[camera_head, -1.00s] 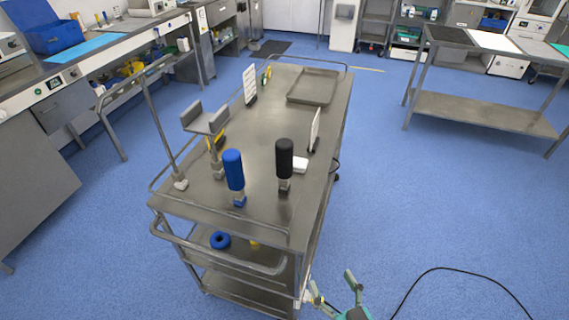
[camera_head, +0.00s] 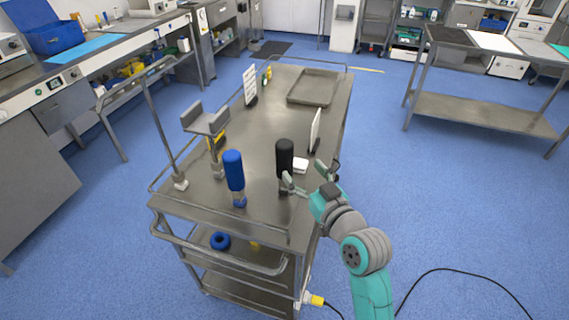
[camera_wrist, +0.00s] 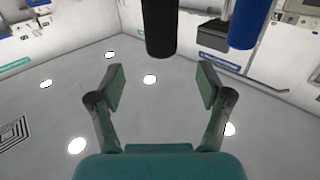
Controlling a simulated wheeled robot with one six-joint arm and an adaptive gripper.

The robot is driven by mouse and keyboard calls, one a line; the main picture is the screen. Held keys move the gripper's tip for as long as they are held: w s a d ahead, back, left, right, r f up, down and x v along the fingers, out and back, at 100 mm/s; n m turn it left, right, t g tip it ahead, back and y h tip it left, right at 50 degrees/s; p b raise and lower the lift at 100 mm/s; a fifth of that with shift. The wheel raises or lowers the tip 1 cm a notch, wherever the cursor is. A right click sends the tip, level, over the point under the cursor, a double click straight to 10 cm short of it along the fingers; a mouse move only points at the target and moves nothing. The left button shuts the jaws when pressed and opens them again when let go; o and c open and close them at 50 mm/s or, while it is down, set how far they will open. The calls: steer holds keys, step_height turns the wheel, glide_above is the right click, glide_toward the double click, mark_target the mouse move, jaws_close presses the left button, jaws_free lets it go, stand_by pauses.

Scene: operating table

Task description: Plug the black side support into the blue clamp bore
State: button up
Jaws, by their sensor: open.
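The black side support (camera_head: 284,158) stands upright near the right front of the steel trolley top. A blue upright support (camera_head: 233,170) stands to its left, with a small blue part (camera_head: 240,200) at its foot; I cannot make out a bore. My gripper (camera_head: 304,174) is open and empty, just right of the black support, with its fingers pointing towards it. In the wrist view, the black support (camera_wrist: 160,28) hangs from the top edge, above the gap between the open fingers (camera_wrist: 161,88). The blue support (camera_wrist: 249,22) shows at upper right.
The trolley top (camera_head: 270,110) also bears a grey bracket (camera_head: 206,121), a tray (camera_head: 313,88) at the back, white upright plates (camera_head: 314,130) and a small white block (camera_head: 300,166) close to my gripper. Rails edge the trolley. A blue ring (camera_head: 220,240) lies on a lower shelf.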

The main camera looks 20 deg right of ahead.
mark_target(289, 155)
steer(key=w, duration=0.3)
steer(key=w+a, duration=0.1)
steer(key=w, duration=0.6)
steer(key=shift+a+f, duration=0.1)
steer(key=shift+a, duration=0.3)
steer(key=shift+s, duration=0.1)
jaws_close()
